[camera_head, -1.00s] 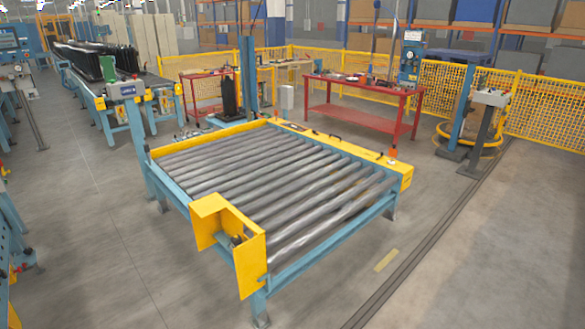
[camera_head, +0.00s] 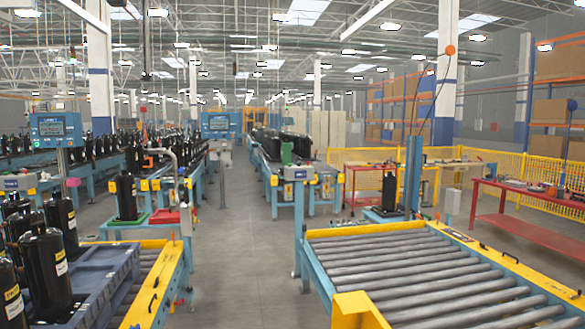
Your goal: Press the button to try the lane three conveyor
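No lane number can be read, so I cannot tell which conveyor is lane three. An empty roller conveyor (camera_head: 420,273) with a blue and yellow frame is at the lower right. A similar grey box (camera_head: 18,182) is at the left edge. Any buttons on these boxes are too small to make out. A blue screen panel (camera_head: 56,129) stands on a post at the left, and another (camera_head: 216,124) is farther back. Neither of my grippers is in view.
Black compressors (camera_head: 62,228) stand on a dark blue pallet (camera_head: 100,275) at the lower left, beside a yellow-edged conveyor (camera_head: 150,290). A red table (camera_head: 515,218) and yellow fence (camera_head: 540,172) are at the right. The grey floor aisle (camera_head: 238,260) between the conveyors is clear.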

